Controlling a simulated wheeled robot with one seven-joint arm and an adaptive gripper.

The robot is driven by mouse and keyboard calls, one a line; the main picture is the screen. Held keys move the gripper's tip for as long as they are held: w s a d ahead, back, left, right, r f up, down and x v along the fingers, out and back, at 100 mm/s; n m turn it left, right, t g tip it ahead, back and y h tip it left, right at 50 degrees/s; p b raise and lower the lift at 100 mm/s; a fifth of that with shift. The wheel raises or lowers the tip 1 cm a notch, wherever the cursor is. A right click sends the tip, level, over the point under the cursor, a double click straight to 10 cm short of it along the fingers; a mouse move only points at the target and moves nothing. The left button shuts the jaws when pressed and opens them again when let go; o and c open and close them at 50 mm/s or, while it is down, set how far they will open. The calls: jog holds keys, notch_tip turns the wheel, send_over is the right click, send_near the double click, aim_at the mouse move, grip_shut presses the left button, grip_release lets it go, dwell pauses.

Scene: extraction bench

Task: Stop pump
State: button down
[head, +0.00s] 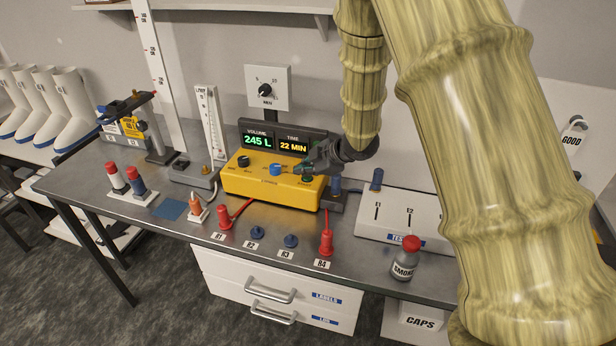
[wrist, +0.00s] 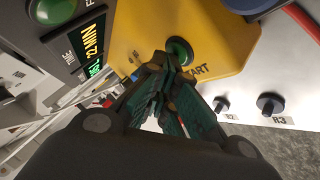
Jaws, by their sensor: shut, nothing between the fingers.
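The yellow pump unit (head: 262,187) sits on the bench, with a black knob (head: 243,161) and a blue knob (head: 275,169) on its sloped top. Its dark display reads 245 L (head: 257,141) and 22 MIN (head: 293,146). My gripper (head: 304,167) is shut and empty over the unit's right end. In the wrist view my gripper (wrist: 157,68) is just beside a round green button (wrist: 179,51) with the label START next to it. I cannot tell whether the fingertips touch it. I can make out no control labelled stop.
Red plugs (head: 225,217) with cables stand in front of the unit, beside blue plugs (head: 290,241). A dial post (head: 267,88) rises behind. A white box (head: 400,216) and a smoke bottle (head: 405,259) are at the right, near my arm.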

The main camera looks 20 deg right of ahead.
aim_at(305, 179)
jog(key=shift+r, duration=0.1)
jog(key=shift+r+p, duration=0.7)
jog(key=shift+p, duration=0.1)
jog(key=shift+r+p, duration=2.3)
jog(key=shift+r, duration=0.25)
